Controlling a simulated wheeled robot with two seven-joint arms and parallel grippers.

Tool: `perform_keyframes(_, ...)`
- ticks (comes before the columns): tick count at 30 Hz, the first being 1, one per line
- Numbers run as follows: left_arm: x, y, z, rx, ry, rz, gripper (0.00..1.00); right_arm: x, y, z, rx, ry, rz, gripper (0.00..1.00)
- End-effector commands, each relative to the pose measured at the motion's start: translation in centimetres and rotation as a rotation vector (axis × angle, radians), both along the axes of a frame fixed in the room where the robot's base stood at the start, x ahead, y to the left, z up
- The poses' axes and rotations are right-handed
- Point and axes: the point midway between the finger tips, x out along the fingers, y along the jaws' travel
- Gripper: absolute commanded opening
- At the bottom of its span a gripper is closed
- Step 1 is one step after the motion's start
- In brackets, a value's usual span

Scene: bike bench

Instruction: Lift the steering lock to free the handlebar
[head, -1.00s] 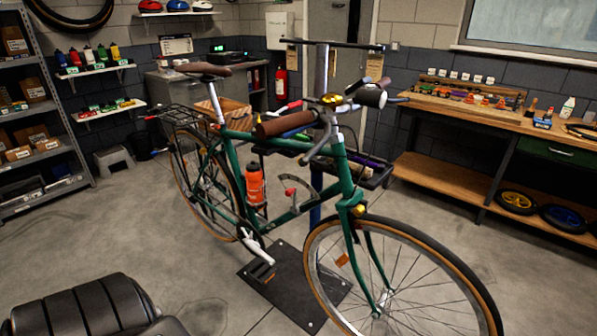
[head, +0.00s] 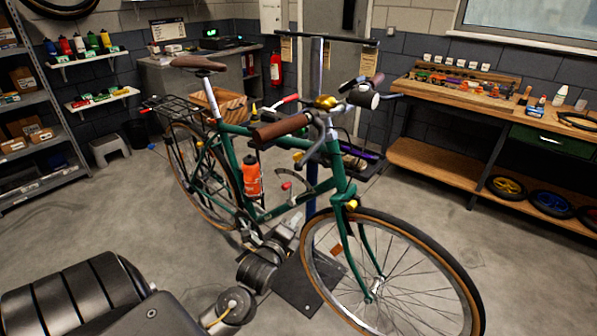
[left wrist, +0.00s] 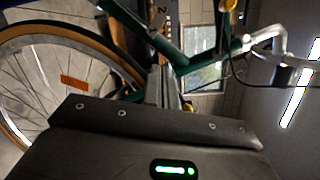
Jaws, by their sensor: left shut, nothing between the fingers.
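A green bicycle (head: 340,232) stands upright, front wheel to the right. Its handlebar (head: 322,135) has brown grips. A small red knob (head: 286,186) sits beside a curved grey piece (head: 312,184) near the down tube; this looks like the steering lock, but I cannot be sure. My left gripper (head: 296,219) is low by the bicycle's frame, below the red knob and apart from it, shut and empty. The left wrist view shows the front wheel (left wrist: 62,38) and green tubes beyond my gripper's dark housing; its fingertips are not clear there. My right gripper is not in view.
An orange bottle (head: 252,176) is on the frame. A dark floor plate (head: 305,288) and a blue stand post (head: 312,232) are close to my left gripper. A wooden workbench (head: 440,172) stands at the right and shelves at the left.

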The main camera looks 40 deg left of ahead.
Motion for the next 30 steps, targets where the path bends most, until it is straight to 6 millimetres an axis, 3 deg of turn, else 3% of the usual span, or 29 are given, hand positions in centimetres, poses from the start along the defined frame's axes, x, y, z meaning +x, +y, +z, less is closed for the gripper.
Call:
perform_keyframes(1,-0.3,0.0,2.7,0.048,-0.036,-0.001,0.0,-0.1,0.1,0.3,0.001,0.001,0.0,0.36)
perform_keyframes(3,-0.7,0.0,5.2,0.103,-0.068,0.003,0.0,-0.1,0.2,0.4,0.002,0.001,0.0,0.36)
perform_keyframes(6,-1.0,0.0,7.0,0.146,-0.092,0.007,0.0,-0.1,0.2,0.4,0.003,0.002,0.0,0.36)
perform_keyframes(20,-0.6,0.2,7.5,0.157,-0.096,0.009,0.0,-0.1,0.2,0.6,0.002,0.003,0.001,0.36)
perform_keyframes(26,2.2,0.9,8.0,0.159,-0.097,0.009,0.0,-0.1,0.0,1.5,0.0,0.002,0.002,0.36)
perform_keyframes(30,5.1,1.6,8.4,0.158,-0.097,0.011,0.0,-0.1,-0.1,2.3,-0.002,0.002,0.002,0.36)
